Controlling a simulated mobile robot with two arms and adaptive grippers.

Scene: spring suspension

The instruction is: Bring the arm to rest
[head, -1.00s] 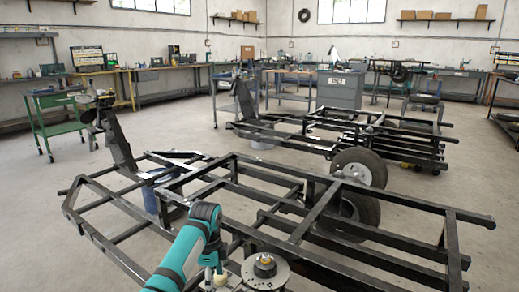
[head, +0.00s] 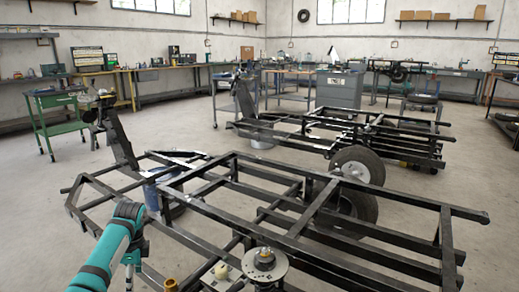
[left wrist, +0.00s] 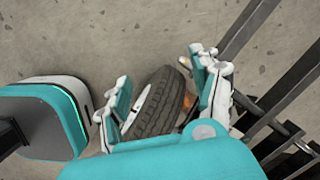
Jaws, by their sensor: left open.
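My left arm comes in from the lower left in the head view, bent at a teal joint. Its gripper hangs below that joint and is mostly cut off there. In the left wrist view my left gripper (left wrist: 162,74) is open, with its fingers spread. A small black-tyred wheel (left wrist: 166,106) with a pale rim shows between the fingers in that view. I cannot tell how far below them it is, and no grip on it shows. My right gripper is not in view.
A black trailer frame (head: 300,226) with a wheel (head: 357,166) fills the foreground. A round metal disc with a hub (head: 265,264), a cream part (head: 222,271) and a brass part (head: 170,285) are at the bottom. Bare concrete floor (head: 50,190) is open at left. Black bars (left wrist: 275,85) stand right of my gripper.

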